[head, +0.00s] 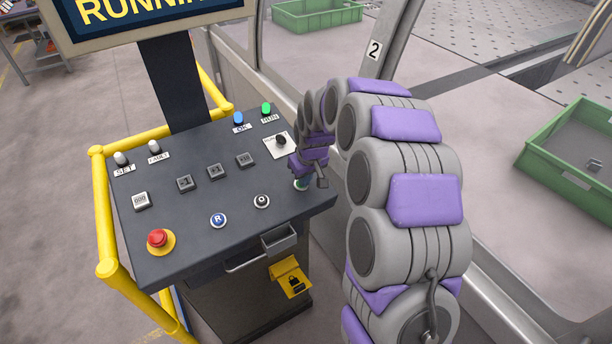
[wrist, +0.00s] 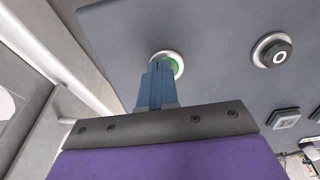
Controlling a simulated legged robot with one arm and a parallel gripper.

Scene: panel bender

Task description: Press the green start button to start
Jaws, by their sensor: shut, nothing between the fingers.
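The green start button (wrist: 178,65) shows in the wrist view as a green disc in a pale ring, partly hidden behind my fingers. My gripper (wrist: 160,72) is shut, with its blue fingertips at the button; they look to be touching it, though the contact itself is hidden. In the head view my gripper (head: 301,184) is at the right front corner of the dark control panel (head: 185,225), and its fingers cover most of the button. The screen (head: 140,12) above the panel reads "RUNNIN", cut off by the frame. The green RUN lamp (head: 266,108) looks bright.
A black O button (head: 262,201) sits left of my gripper, with a blue R button (head: 218,220) and a red emergency stop (head: 157,238) further left. A rotary switch (head: 281,140) is behind my gripper. Yellow rails (head: 101,210) edge the panel's left side.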

